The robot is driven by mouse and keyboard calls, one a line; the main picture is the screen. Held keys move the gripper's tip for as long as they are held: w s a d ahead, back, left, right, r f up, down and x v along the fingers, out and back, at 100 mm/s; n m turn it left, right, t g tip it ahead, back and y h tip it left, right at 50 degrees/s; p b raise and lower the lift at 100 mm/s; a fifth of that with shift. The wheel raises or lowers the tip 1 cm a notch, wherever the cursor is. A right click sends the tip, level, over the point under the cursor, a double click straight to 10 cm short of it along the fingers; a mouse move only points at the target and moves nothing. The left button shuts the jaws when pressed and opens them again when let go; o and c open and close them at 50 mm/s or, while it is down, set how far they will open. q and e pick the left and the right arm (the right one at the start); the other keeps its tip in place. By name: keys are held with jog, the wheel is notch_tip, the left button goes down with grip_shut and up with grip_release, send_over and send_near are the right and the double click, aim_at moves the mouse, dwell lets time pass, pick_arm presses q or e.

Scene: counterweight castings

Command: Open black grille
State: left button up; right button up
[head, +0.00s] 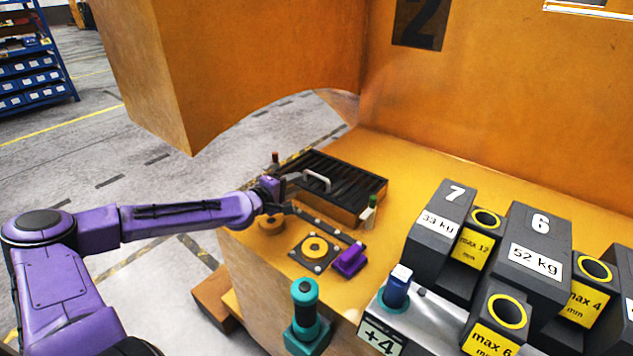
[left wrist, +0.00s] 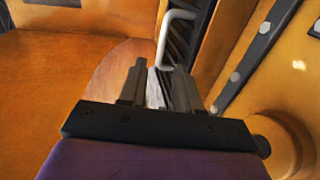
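The black grille (head: 340,173) is a slatted dark panel lying flat on a raised orange frame on the orange casting. A pale bent handle (head: 318,179) stands on its near left part. My left gripper (head: 285,184) is at the grille's left end, close to the handle. In the left wrist view its two fingers (left wrist: 163,88) are apart, with the handle (left wrist: 163,45) just beyond them and dark slats (left wrist: 184,45) behind. I cannot tell whether a finger touches the handle. My right gripper is not in view.
A dark bar (head: 330,227) and a purple block (head: 350,261) lie in front of the grille. A small green-topped post (head: 371,208) stands at its right. Numbered dark weights (head: 535,245) fill the right. A large orange casting wall (head: 250,60) overhangs behind.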

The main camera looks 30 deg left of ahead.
aim_at(317, 175)
pick_arm(q)
jog(key=b+x, duration=0.2)
jog(key=x, duration=0.1)
jog(key=b+x, duration=0.2)
jog(key=x, duration=0.1)
jog(key=b+x, duration=0.3)
jog(key=x, duration=0.1)
jog(key=shift+d+f, duration=0.2)
jog(key=shift+d, duration=0.05)
jog(key=shift+s+r, duration=0.1)
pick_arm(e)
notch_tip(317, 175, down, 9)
pick_arm(q)
jog(key=shift+c, duration=0.4)
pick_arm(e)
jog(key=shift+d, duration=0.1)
pick_arm(q)
grip_shut()
